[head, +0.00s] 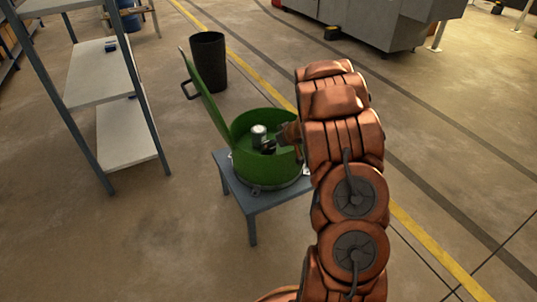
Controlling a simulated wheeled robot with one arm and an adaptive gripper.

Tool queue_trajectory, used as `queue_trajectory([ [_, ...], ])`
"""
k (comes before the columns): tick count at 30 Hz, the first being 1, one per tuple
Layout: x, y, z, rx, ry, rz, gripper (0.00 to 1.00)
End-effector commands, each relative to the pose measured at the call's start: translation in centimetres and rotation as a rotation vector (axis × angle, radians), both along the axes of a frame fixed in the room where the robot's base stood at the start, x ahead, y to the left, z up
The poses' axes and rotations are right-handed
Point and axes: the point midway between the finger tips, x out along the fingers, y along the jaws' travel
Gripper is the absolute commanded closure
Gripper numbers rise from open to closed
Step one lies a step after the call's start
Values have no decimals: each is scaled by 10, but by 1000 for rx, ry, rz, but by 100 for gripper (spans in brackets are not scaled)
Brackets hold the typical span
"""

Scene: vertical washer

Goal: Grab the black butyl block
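My arm reaches down to a green round washer (267,179), whose lid (205,103) stands open at the left. My gripper (268,147) is inside the washer tub, partly hidden behind my arm links. It is beside a small pale metallic cylinder (258,132). The gripper's fingers are dark and too small to tell whether they are open or shut. I cannot pick out a black butyl block for certain in the washer. A small dark block-like item (110,45) lies on the upper shelf at the left; I cannot tell what it is.
The washer stands on a low grey-blue table (240,195). A dark bin (208,60) stands behind the lid. A metal shelf rack (100,75) is at the left, and a large grey machine (375,22) is at the back. The floor at front left is clear.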

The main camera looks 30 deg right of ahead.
Motion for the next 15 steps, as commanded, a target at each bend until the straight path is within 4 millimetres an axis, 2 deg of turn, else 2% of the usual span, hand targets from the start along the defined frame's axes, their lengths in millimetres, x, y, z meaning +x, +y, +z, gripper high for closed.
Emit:
queue_trajectory([
  [7,12,1,-17,0,0,0,5],
  [15,34,5,-42,-1,-1,2,5],
])
